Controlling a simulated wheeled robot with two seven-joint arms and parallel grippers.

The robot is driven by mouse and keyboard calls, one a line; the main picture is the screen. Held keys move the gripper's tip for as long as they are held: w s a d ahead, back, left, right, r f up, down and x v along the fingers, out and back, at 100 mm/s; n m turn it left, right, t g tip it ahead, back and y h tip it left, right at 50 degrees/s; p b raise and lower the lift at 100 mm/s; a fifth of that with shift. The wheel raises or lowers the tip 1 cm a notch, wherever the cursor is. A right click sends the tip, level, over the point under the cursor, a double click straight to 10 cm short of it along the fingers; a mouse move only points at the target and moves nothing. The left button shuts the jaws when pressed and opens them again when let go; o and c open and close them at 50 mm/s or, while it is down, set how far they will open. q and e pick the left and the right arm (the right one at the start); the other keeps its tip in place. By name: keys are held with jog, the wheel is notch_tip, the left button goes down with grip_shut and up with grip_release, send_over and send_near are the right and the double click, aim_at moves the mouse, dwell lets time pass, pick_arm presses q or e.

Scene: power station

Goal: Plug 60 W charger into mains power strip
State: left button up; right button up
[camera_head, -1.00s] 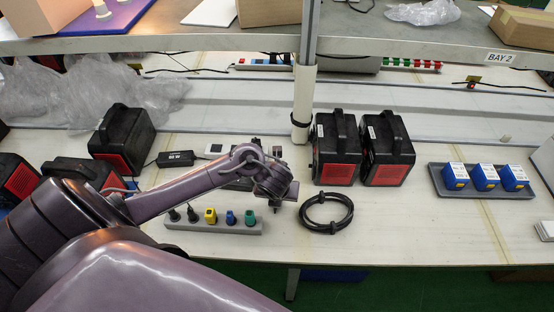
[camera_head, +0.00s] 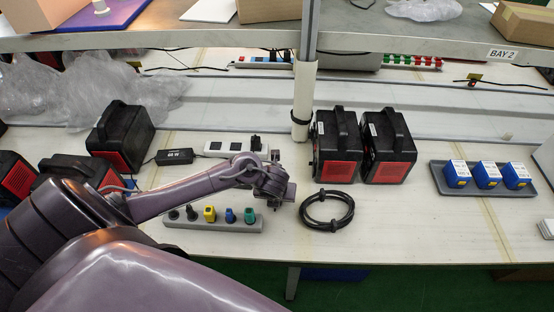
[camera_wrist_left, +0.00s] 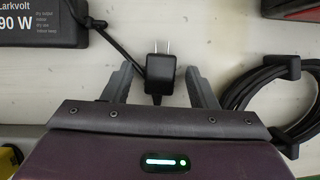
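My left gripper (camera_head: 276,192) is over the bench between the grey plug holder and the black power units. In the left wrist view its fingers (camera_wrist_left: 161,80) are spread, with a small black two-prong plug (camera_wrist_left: 161,72) between them and gaps on both sides. The plug's prongs point away from me. A cable runs from near it to a black box labelled "Larkvolt" and "90 W" (camera_wrist_left: 40,25). A black charger (camera_head: 175,157) lies left of my forearm; its label is too small to read surely. A white power strip (camera_head: 224,148) lies behind my arm, with a black block (camera_head: 256,142) at its right end.
A grey holder (camera_head: 230,226) with several coloured plugs is in front. A coiled black cable (camera_head: 327,211) lies right of my gripper; it shows in the wrist view (camera_wrist_left: 270,80). Black power units (camera_head: 337,147) stand behind it. A tray (camera_head: 450,190) of blue boxes is right.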

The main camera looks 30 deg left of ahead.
pick_arm(q)
jog(key=c, duration=1)
jog(key=shift+o, duration=0.2)
notch_tip(320, 180, up, 20)
jog(key=p, duration=1.1)
jog(key=shift+d+r, duration=0.1)
